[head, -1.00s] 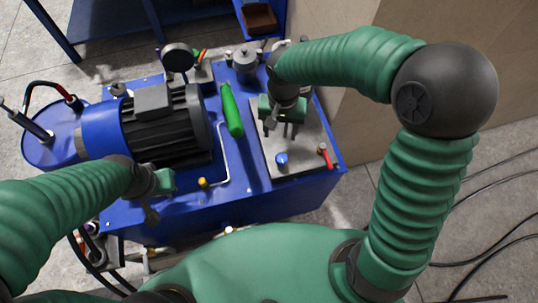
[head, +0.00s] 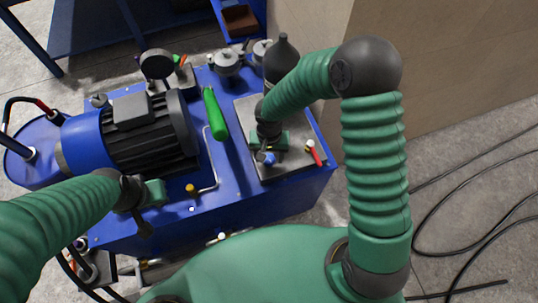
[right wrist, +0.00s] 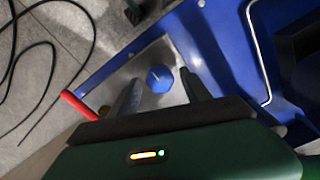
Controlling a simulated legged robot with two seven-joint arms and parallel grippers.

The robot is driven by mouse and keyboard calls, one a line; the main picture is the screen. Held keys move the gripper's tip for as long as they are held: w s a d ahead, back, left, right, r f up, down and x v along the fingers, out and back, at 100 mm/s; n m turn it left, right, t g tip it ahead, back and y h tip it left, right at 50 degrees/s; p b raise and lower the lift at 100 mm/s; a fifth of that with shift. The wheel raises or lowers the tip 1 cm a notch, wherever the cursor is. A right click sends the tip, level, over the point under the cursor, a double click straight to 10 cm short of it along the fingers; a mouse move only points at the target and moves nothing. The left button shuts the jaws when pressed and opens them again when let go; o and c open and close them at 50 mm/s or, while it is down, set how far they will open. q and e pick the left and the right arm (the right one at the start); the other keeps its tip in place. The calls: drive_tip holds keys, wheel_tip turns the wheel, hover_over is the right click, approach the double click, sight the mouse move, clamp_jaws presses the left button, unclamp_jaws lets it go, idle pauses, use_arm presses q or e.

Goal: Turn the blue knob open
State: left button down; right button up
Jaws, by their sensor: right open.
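The blue knob (head: 268,158) sits on the grey metal plate (head: 243,112) at the right of the blue press unit. In the right wrist view the round blue knob (right wrist: 160,79) shows between and just beyond the two fingers. My right gripper (head: 266,157) is over the knob, open and pointing down, with its fingers (right wrist: 157,92) on either side of the knob in the picture. I cannot tell whether they touch it. My left gripper (head: 143,213) hangs over the unit's front left, near the motor; its jaw opening is unclear.
A red-handled lever (head: 313,152) stands just right of the knob. Cables (head: 463,200) lie on the floor to the right.

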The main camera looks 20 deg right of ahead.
drive_tip(key=shift+d, duration=0.15)
drive_tip(key=c, duration=0.4)
drive_tip(key=shift+a, duration=0.25)
clamp_jaws()
